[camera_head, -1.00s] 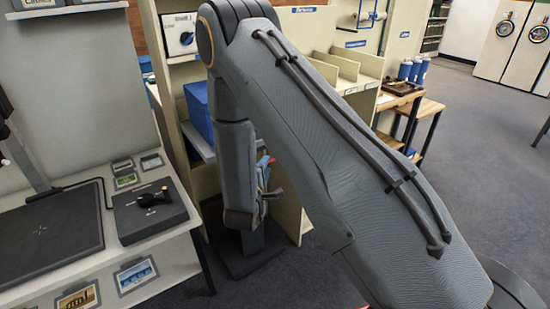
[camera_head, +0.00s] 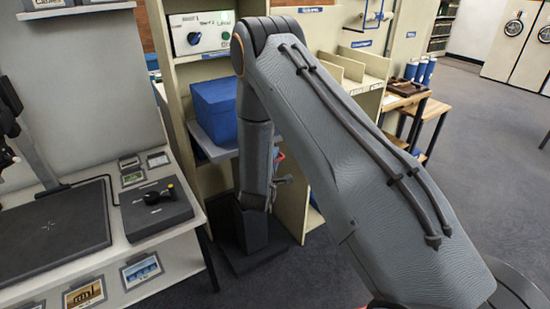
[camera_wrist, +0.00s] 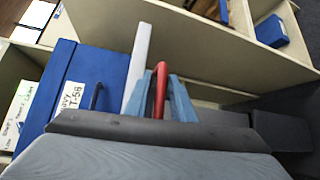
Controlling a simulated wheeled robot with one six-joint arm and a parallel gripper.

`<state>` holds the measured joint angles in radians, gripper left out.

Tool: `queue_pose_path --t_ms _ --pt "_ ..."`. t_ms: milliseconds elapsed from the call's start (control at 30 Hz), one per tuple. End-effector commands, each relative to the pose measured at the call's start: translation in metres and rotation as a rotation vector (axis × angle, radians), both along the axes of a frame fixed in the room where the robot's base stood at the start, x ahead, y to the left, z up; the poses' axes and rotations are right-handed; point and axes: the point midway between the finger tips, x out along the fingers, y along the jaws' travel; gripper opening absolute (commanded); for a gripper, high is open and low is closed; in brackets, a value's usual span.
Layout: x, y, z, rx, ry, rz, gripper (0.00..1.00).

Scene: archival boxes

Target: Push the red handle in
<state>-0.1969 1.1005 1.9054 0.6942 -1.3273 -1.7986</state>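The red handle (camera_wrist: 161,88) is a slim curved bar in the middle of the wrist view. A bit of red also shows beside my arm in the head view (camera_head: 279,158). My gripper (camera_wrist: 161,84) has its two blue-grey fingers apart, one on each side of the handle. A narrow gap seems to show beside the bar, so the fingers look open around it. Whether either finger touches it I cannot tell. In the head view my forearm hides most of the gripper and handle.
A blue box (camera_head: 214,108) with a label and dark handle (camera_wrist: 92,85) stands on the shelf, left of my gripper. A white device (camera_head: 202,32) is on the shelf above. A desk with a control box (camera_head: 155,208) stands at left. Open floor lies at right.

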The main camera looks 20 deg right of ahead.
Motion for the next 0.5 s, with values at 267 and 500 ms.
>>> queue_pose_path --t_ms 267,500 --pt "-0.001 0.000 -0.002 0.001 0.004 0.000 0.00" --pt "0.015 0.005 -0.005 0.004 0.004 -0.001 0.00"
